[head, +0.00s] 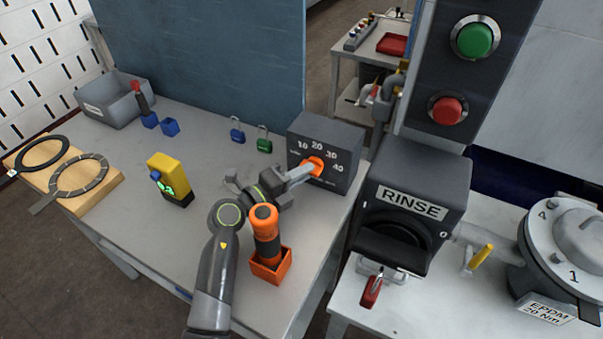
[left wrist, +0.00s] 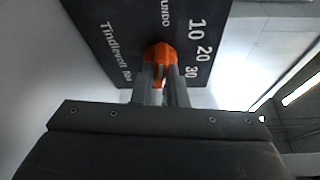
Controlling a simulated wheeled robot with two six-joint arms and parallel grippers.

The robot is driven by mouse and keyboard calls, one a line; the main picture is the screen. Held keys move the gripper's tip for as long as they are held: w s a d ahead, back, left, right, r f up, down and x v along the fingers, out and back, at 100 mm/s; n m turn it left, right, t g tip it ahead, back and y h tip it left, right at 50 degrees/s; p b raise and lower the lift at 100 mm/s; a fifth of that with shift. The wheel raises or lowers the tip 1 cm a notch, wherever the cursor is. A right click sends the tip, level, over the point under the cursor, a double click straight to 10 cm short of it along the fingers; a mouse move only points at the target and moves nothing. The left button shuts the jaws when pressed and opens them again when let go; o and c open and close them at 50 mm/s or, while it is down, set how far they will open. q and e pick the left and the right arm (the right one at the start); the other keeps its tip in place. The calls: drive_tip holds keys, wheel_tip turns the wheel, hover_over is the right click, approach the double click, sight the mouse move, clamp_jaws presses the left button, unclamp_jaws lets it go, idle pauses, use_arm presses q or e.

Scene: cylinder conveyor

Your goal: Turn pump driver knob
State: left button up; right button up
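The pump driver is a dark grey box (head: 343,145) with a dial marked 10, 20, 30 and 40 on its front. Its orange knob (head: 316,164) sits in the middle of the dial. My left gripper (head: 309,169) reaches the knob from the left. In the left wrist view, the two grey fingers (left wrist: 161,80) lie close together on either side of the orange knob (left wrist: 160,52) and appear shut on its grip. The fingers hide part of the knob, so its exact setting is hard to read. My right gripper is not in view.
An orange-handled tool in an orange holder (head: 270,263) stands close beside my left arm. A yellow meter (head: 166,176), blue padlock (head: 237,132) and green padlock (head: 264,141) are on the table. The RINSE unit (head: 415,195) stands right of the driver.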

use_arm(q)
clamp_jaws()
drive_tip(key=shift+r+p, duration=0.2)
drive_tip(key=shift+p, duration=0.5)
drive_tip(key=m+p, duration=0.1)
drive_tip(key=p, duration=0.1)
drive_tip(key=m+y+p, duration=0.1)
drive_tip(key=p, duration=0.2)
drive_tip(key=m+y+p, duration=0.1)
drive_tip(key=m+p, duration=0.1)
drive_tip(key=shift+d+r+g, duration=0.1)
drive_tip(key=shift+r+g, duration=0.2)
drive_tip(key=shift+s+m+y+p, duration=0.1)
drive_tip(key=shift+m+y+p, duration=0.4)
drive_tip(key=shift+p, duration=0.4)
drive_tip(key=shift+f, duration=0.15)
drive_tip(key=shift+m, duration=0.3)
